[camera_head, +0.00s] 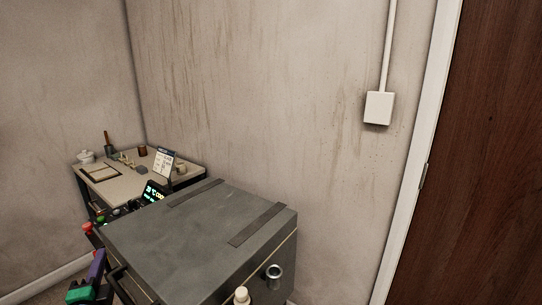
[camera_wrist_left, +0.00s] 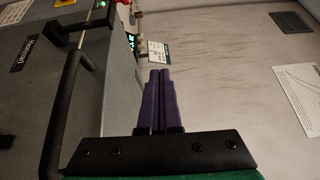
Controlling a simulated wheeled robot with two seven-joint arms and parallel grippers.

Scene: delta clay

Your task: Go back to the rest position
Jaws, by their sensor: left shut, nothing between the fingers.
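My left gripper (camera_wrist_left: 160,82) has purple fingers, pressed together with nothing between them. In the head view it shows at the lower left (camera_head: 97,264), beside the front left side of a grey box-like machine (camera_head: 190,240). In the left wrist view the fingers point up the picture, to the right of the machine's black bar handle (camera_wrist_left: 66,110). I cannot tell from these views how close they are to the handle. My right gripper is in neither view.
A small table (camera_head: 125,187) with a white pot, a brown cup and a calendar-like card (camera_head: 162,162) stands behind the machine in the corner. A digital display (camera_head: 154,191) glows beside it. A wall box (camera_head: 379,107) and a brown door (camera_head: 480,170) are at the right.

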